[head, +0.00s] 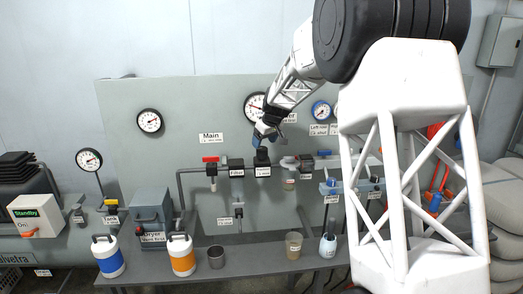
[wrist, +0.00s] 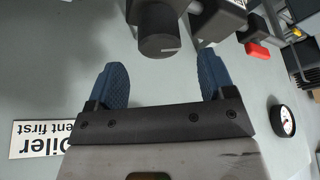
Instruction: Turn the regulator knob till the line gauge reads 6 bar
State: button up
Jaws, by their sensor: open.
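The regulator knob, a dark round cylinder (wrist: 158,46) with a pale mark on its face, shows in the wrist view between and just beyond the blue fingertips. My gripper (wrist: 163,66) is open, with a finger to each side of the knob and visible gaps. In the head view my gripper (head: 265,131) is just above the black regulator (head: 262,157) on the pipe. A large white gauge (head: 255,105) with a red needle, likely the line gauge, is partly hidden behind my gripper; its reading is too small to tell.
A red-handled valve (head: 211,159) is left of the regulator; its handle also shows in the wrist view (wrist: 257,51). Bottles and cups stand on the bench (head: 235,261) below.

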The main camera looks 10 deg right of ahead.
aim_at(262, 148)
jog(key=shift+x, duration=2.4)
jog(key=shift+d, duration=0.1)
jog(key=c, duration=0.9)
